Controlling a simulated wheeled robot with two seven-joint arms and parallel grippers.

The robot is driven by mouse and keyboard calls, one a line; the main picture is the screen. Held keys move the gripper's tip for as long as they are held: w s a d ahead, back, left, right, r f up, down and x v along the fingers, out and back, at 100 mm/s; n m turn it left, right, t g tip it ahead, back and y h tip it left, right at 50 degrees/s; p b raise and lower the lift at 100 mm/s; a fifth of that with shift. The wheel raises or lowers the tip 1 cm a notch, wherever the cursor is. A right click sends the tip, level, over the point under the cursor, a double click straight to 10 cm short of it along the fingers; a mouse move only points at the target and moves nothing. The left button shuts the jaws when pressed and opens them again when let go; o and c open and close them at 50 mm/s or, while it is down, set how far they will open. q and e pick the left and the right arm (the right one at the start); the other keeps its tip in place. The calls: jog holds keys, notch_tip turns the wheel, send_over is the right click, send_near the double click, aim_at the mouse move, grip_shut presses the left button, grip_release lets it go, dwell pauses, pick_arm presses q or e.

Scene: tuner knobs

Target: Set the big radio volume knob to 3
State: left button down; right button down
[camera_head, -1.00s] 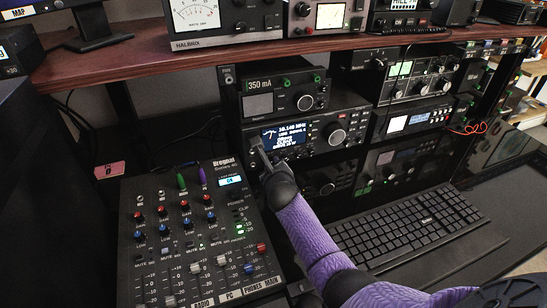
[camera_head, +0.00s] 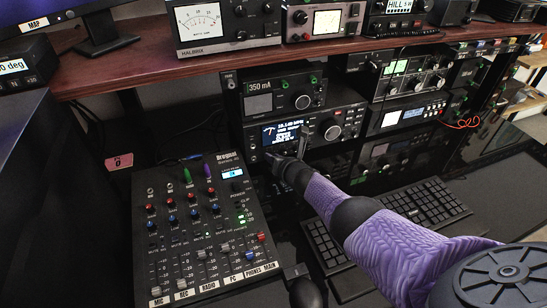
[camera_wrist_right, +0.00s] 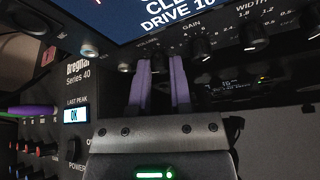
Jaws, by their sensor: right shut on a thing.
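The big radio (camera_head: 352,112) stands on the lower shelf level, with a lit blue-and-white display (camera_head: 284,133) and a large tuning knob (camera_head: 333,133). My right gripper (camera_head: 290,155) is at the lower front of this radio, below the display. In the right wrist view, the two purple fingers of my right gripper (camera_wrist_right: 160,68) reach the panel just under the VOLUME label. They are shut on the volume knob, which is mostly hidden between them. The knob's pointer and scale cannot be read. My left gripper is not in view.
A mixer (camera_head: 203,225) with several knobs and sliders stands left of my right arm. A GAIN knob (camera_wrist_right: 200,48) sits close to the right finger. A keyboard (camera_head: 425,203) lies beyond my forearm. A red shelf (camera_head: 215,70) with more instruments is above.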

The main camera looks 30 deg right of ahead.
jog(key=shift+f+m, duration=0.1)
jog(key=shift+m, duration=0.4)
jog(key=shift+m+y, duration=0.3)
jog(key=shift+y, duration=0.2)
jog(key=shift+d+t+b, duration=0.1)
jog(key=shift+t+b, duration=0.2)
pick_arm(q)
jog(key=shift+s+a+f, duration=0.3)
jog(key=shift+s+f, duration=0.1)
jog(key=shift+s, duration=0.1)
